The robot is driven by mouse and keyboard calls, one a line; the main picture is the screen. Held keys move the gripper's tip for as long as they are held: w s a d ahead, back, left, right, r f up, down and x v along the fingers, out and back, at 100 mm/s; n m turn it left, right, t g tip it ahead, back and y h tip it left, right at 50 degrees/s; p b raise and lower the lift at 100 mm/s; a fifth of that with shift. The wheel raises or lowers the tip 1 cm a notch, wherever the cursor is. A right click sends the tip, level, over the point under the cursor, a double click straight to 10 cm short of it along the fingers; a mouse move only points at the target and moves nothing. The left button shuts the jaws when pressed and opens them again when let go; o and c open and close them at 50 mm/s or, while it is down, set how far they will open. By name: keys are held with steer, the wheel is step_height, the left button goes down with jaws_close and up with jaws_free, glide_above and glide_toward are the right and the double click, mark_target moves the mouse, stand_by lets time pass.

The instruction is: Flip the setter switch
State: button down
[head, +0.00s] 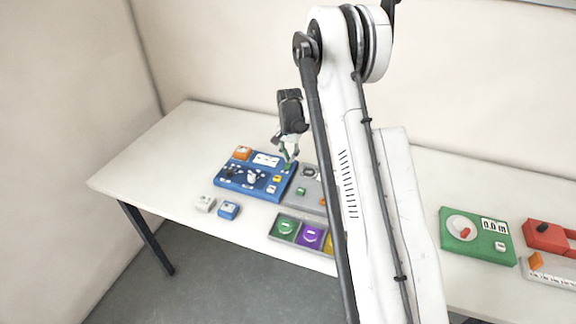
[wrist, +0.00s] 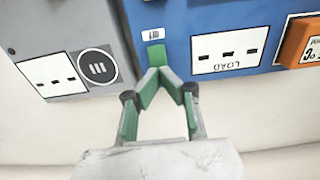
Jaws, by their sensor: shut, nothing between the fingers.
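The blue control panel (head: 232,184) lies on the white table, left of my arm, with dark and white controls, a white label plate and an orange block. My gripper (head: 290,158) is over its back right corner, pointing down. In the wrist view my gripper (wrist: 160,72) is shut, its green-padded fingertips together and empty. A small green piece (wrist: 156,52) stands on the edge of the blue panel (wrist: 180,22), right at the fingertips; I cannot tell if they touch. No name marks the setter switch, so I cannot tell whether this piece is it.
A grey panel (wrist: 50,32) adjoins the blue one. A tray with green and purple compartments (head: 284,228) lies in front. Small white (head: 205,203) and blue (head: 228,210) blocks sit at the front left. A green panel (head: 478,250) and red box (head: 546,236) are right of my arm.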

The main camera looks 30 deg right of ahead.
steer(key=shift+f+b, duration=0.3)
steer(key=shift+f, duration=0.1)
steer(key=shift+r+p, duration=0.7)
steer(key=shift+r, duration=2.85)
